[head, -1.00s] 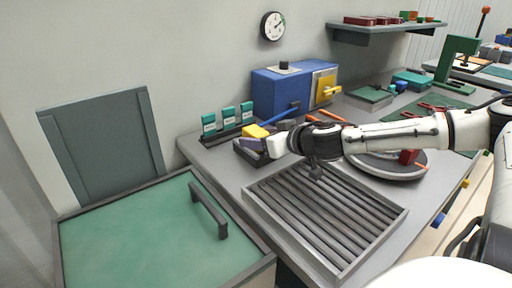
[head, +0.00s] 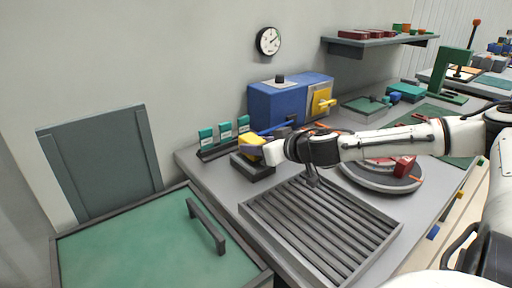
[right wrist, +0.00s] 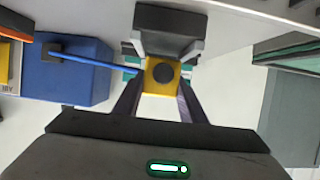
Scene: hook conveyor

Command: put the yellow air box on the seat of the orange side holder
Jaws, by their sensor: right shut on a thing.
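The yellow air box (right wrist: 160,77) is between the fingers of my right gripper (right wrist: 158,95) in the right wrist view, with a dark round spot on its face. My right gripper is shut on it. In the head view the box (head: 253,140) shows at the end of my right gripper (head: 268,150), close to a dark block (head: 253,167) on the table. In the right wrist view a dark grey bracket (right wrist: 170,20) is just beyond the box; I cannot tell whether they touch. I cannot make out which part is the orange side holder. My left gripper is not in view.
A blue machine (head: 275,105) with a yellow front stands behind the gripper. Several teal boxes (head: 225,130) stand left of it. A slatted grey tray (head: 320,225) and a round turntable (head: 385,178) with a red part lie nearer. A green-topped surface (head: 140,245) is at left.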

